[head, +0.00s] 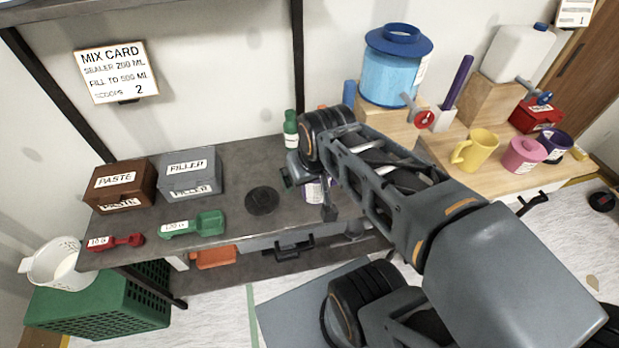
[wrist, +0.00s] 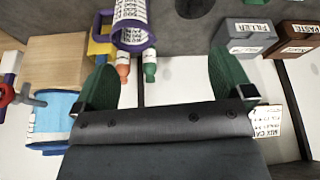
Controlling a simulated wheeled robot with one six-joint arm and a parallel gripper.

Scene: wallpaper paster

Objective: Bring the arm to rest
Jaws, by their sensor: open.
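My arm reaches from the lower right over the grey bench (head: 240,160) in the head view. My gripper (head: 308,192) hangs over the bench's right part, partly hidden by my wrist. In the wrist view my gripper (wrist: 163,75) has its two green fingers spread wide, with nothing held between them. A purple-rimmed labelled container (wrist: 133,25) shows beyond the fingers, nearer the left one. It also shows in part behind the gripper in the head view (head: 314,191). I cannot tell the exact gap between it and the fingers.
A green bottle (head: 291,130) stands at the bench's back, near my wrist. Paste (head: 120,182) and filler (head: 190,172) boxes, a dark disc (head: 262,200) and red (head: 122,240) and green (head: 195,225) scoops lie left. A blue dispenser (head: 390,75) and mugs (head: 475,149) stand right.

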